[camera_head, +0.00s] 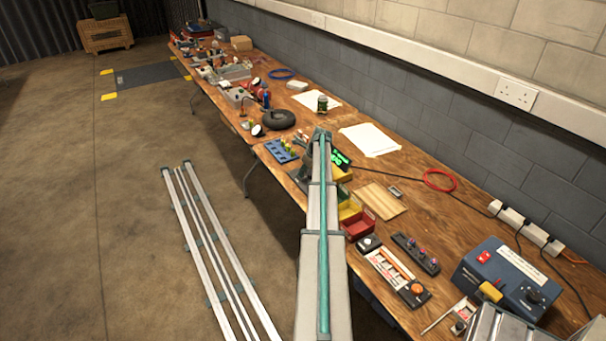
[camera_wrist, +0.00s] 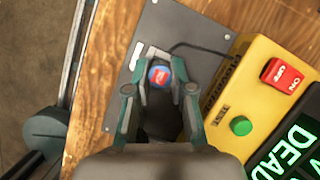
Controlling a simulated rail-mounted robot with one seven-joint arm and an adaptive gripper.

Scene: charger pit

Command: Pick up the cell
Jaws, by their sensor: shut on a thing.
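In the wrist view, the cell (camera_wrist: 160,76) shows as a round end with blue and red on it. My gripper (camera_wrist: 160,90) is shut on the cell, with one finger on each side of it. The cell is above or at a grey metal plate (camera_wrist: 199,35) beside a yellow tester (camera_wrist: 252,88); I cannot tell whether it touches the plate. The tester has a red on/off switch (camera_wrist: 284,76), a green button (camera_wrist: 241,126) and a display (camera_wrist: 292,150) reading "DEAD". In the head view my arm hides the cell and my fingers.
The wooden bench (camera_head: 466,221) runs along the wall. Near the arm are a blue rack (camera_head: 280,151), a yellow bin (camera_head: 349,210), a red bin (camera_head: 357,226) and a wooden board (camera_head: 382,199). A white sheet (camera_head: 370,139) lies behind. A blue power box (camera_head: 508,281) stands at the near right.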

